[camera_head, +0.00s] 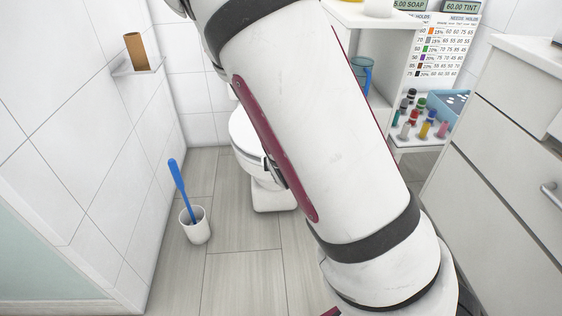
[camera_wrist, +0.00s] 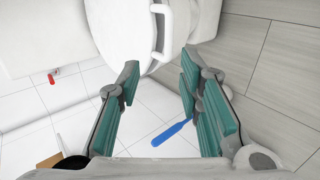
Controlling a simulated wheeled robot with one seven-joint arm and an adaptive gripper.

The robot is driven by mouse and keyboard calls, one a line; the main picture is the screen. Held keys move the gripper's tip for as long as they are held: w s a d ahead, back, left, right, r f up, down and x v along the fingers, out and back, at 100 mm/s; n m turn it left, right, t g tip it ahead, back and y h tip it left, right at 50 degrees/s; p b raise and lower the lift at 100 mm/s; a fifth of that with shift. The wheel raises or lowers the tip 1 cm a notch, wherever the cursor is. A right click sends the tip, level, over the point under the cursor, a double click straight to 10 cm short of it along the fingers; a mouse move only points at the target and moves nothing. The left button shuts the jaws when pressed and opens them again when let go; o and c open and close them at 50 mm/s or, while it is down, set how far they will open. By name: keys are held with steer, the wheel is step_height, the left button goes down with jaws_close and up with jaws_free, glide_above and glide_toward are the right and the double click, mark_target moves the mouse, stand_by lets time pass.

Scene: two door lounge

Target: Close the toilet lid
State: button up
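The white toilet (camera_head: 272,195) stands on the floor behind my arm in the head view, which hides much of it. In the wrist view a smooth, rounded white toilet lid (camera_wrist: 122,30) with a white bar handle (camera_wrist: 162,30) fills the top middle. I cannot tell for sure whether the lid is raised or down. My gripper (camera_wrist: 160,72) is open, its two green-padded fingers spread with nothing between them. The fingertips are just below the lid and handle in the picture; contact is not clear.
A blue toilet brush (camera_head: 178,182) stands in a white holder (camera_head: 195,226) by the left wall. A small shelf (camera_head: 138,68) with a brown roll is on that wall. At right are a rack of colored bottles (camera_head: 420,128) and white drawers (camera_head: 505,145). Floor is clear around the holder.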

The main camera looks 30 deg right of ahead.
steer(key=c, duration=0.4)
steer(key=shift+w+d+r+m, duration=0.1)
steer(key=shift+w+m, duration=0.05)
steer(key=shift+m, duration=0.15)
jaws_close()
steer(key=w+d+r+m+g+y+p, duration=0.1)
steer(key=w+r+m+g+p, duration=0.2)
steer(key=m, duration=0.9)
steer(key=w+d+m+g+y+p, duration=0.15)
steer(key=m+p, duration=0.45)
steer(key=m, duration=0.6)
steer(key=w+d+r+m+g+y+p, duration=0.1)
steer(key=w+r+m+g+p, duration=0.2)
steer(key=m, duration=0.8)
steer(key=shift+h, duration=0.25)
steer(key=f+b, duration=0.1)
steer(key=f, duration=0.3)
steer(key=w+f+b, duration=0.1)
steer(key=f, duration=0.4)
steer(key=w+f+b, duration=0.1)
steer(key=f, duration=0.4)
steer(key=shift+w+d+f, duration=0.15)
steer(key=shift+w+d, duration=0.05)
steer(key=shift+d, duration=0.05)
